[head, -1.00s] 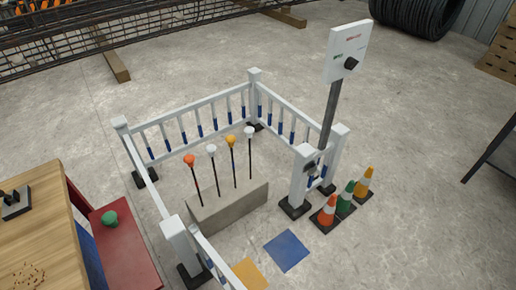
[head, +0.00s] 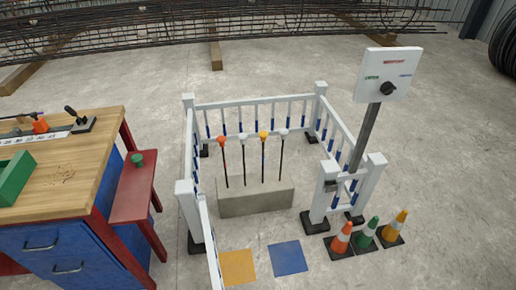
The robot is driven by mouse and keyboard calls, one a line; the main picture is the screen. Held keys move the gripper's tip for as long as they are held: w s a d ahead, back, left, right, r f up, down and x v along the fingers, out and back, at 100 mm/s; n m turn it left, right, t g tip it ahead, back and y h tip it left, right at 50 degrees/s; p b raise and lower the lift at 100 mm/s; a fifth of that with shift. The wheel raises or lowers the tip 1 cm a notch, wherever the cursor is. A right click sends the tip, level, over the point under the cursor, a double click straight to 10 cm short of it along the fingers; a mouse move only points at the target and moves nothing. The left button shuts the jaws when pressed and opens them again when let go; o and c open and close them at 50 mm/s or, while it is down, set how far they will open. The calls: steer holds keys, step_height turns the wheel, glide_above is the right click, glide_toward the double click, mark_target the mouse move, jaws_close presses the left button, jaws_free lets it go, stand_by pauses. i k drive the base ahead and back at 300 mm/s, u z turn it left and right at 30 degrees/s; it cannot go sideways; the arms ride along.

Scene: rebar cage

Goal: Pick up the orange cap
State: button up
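An orange cap (head: 221,140) sits on top of the leftmost of several upright dark rods in a grey concrete block (head: 256,200). Beside it, the other rods carry a white cap (head: 243,137), a yellow-orange cap (head: 263,135) and another white cap (head: 284,133). A small orange object (head: 40,126) also stands on the wooden workbench at the left; it is too small to tell what it is. My gripper is not in view.
A white fence (head: 254,103) surrounds the block. A sign post (head: 364,140) and several cones (head: 367,234) stand at its right. The workbench (head: 85,160) with a red side shelf (head: 133,198) is left. Yellow (head: 238,267) and blue (head: 288,257) squares lie in front.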

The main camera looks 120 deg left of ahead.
mark_target(221, 140)
steer(key=i, duration=0.25)
steer(key=u, duration=2.75)
steer(key=i, duration=2.15)
steer(key=u, duration=2.8)
steer(key=i, duration=1.5)
steer(key=u, duration=0.55)
